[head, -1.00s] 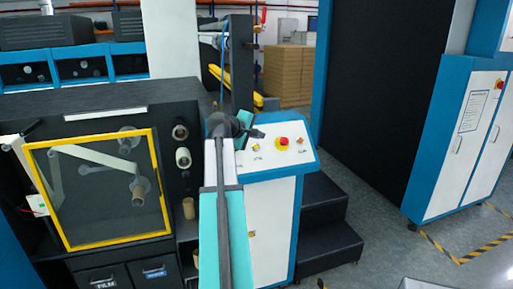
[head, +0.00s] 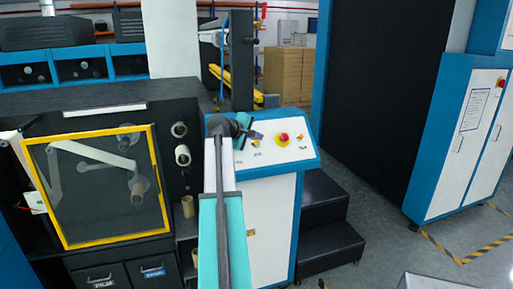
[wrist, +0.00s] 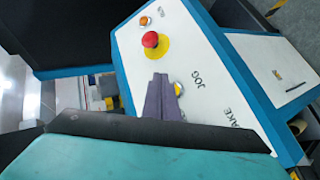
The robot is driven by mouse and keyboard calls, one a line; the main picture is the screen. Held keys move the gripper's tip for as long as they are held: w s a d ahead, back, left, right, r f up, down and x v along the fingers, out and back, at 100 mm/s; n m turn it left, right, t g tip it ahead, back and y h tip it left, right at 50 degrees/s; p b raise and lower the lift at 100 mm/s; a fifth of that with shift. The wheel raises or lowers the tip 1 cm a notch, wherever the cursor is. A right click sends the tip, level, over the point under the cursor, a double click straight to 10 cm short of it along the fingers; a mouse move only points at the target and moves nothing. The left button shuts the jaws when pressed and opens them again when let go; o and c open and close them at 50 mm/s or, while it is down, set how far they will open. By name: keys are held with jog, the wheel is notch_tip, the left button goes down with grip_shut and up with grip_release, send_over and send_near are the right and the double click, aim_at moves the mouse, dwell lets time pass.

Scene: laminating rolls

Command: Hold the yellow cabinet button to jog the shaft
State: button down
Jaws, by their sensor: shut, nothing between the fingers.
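The yellow button (wrist: 178,88) sits on the white sloped panel (wrist: 215,90) beside the printed word JOG. In the head view it is a small yellow spot (head: 257,144) just below my fingertips. My gripper (head: 259,136) is shut and empty, with its tips over the panel. In the wrist view the closed dark fingers (wrist: 159,82) end right beside the yellow button and cover part of its near side. I cannot tell whether the tips touch it.
A red mushroom button (wrist: 150,39) on a yellow disc sits close to the fingertips. A RUN button (wrist: 145,20) lies beyond it. The yellow-framed guard door (head: 155,175) stands left of my arm. Black steps (head: 325,240) stand right of the cabinet.

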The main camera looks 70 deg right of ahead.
aim_at(256, 143)
jog(key=shift+w+d+f+b, duration=0.25)
jog(key=shift+w+d+f, duration=0.15)
jog(key=shift+f, duration=0.15)
jog(key=shift+w+d+f+b, duration=0.25)
jog(key=shift+d+f, duration=0.15)
jog(key=shift+f, duration=0.1)
jog(key=shift+w+d+f, duration=0.4)
jog(key=shift+d+f, duration=0.05)
jog(key=shift+f, duration=0.1)
dwell(4.0)
jog(key=shift+r, duration=0.1)
dwell(1.5)
jog(key=shift+s+a+r, duration=0.35)
jog(key=shift+a+r, duration=0.1)
jog(key=shift+r, duration=0.05)
dwell(0.3)
